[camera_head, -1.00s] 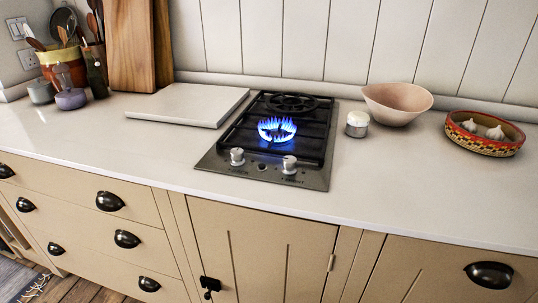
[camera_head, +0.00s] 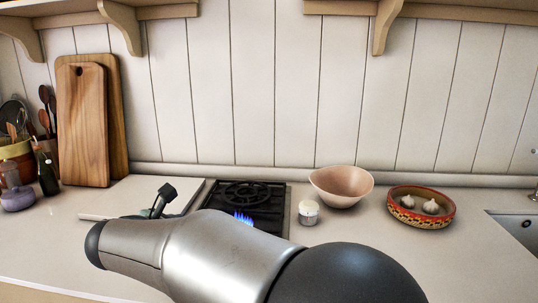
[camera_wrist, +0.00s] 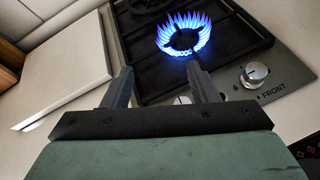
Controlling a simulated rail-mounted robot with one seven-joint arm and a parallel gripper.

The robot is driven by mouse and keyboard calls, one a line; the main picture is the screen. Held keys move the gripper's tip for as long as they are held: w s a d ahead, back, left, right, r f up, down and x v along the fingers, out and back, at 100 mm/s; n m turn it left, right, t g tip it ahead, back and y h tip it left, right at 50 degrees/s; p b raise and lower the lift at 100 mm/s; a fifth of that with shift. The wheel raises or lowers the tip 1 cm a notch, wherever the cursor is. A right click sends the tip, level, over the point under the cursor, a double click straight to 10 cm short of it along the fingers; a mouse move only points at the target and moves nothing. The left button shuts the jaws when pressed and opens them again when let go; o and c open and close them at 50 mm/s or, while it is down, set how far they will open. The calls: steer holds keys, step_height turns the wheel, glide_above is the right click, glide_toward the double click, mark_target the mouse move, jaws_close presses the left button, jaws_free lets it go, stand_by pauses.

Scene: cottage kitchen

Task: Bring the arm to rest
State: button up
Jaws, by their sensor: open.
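My arm reaches across the front of the head view, over the counter. My gripper (camera_head: 163,193) shows partly beyond the arm, near the white board; the rest of it is hidden. In the wrist view my gripper (camera_wrist: 160,72) is open, with two dark fingers apart and nothing between them. The fingers point toward the gas hob (camera_wrist: 232,22), whose front burner burns with a blue flame (camera_wrist: 183,33). The arm hides the front of the hob (camera_head: 262,194) in the head view, with part of the blue flame (camera_head: 243,218) showing above it.
The white board (camera_head: 100,210) lies left of the hob. A white-topped jar (camera_head: 309,212), a pink bowl (camera_head: 341,187) and a patterned bowl (camera_head: 421,216) with garlic stand to the right. Wooden cutting boards (camera_head: 82,125) lean on the wall. A sink (camera_head: 518,230) is at far right.

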steer(key=d+m+g, duration=0.1)
steer(key=d+m, duration=0.1)
steer(key=d, duration=0.2)
steer(key=d+m+g+h+p, duration=0.1)
steer(key=d+m, duration=0.1)
steer(key=d, duration=0.3)
steer(key=s+d+m+g, duration=0.1)
steer(key=d+m, duration=0.1)
steer(key=d, duration=0.3)
steer(key=shift+s+d+f+m+g+h+p, duration=0.1)
steer(key=shift+d+f+m+g+h+p, duration=0.05)
steer(key=shift+f+m+g+h+p, duration=0.2)
steer(key=s+d+f+m+g+p, duration=0.2)
steer(key=s+d+m+g, duration=0.35)
steer(key=d, duration=0.55)
steer(key=s+d+f+m+g+y+p, duration=0.1)
steer(key=s+d+m, duration=0.3)
steer(key=s+m, duration=0.4)
steer(key=s+d+f+m+g+y+p, duration=0.1)
steer(key=s+d+f+m+y+p, duration=0.2)
steer(key=s+m, duration=0.6)
steer(key=shift+s+d+f+m+g+y, duration=0.2)
steer(key=shift+d+f+m+g+y, duration=0.2)
steer(key=shift+d, duration=0.35)
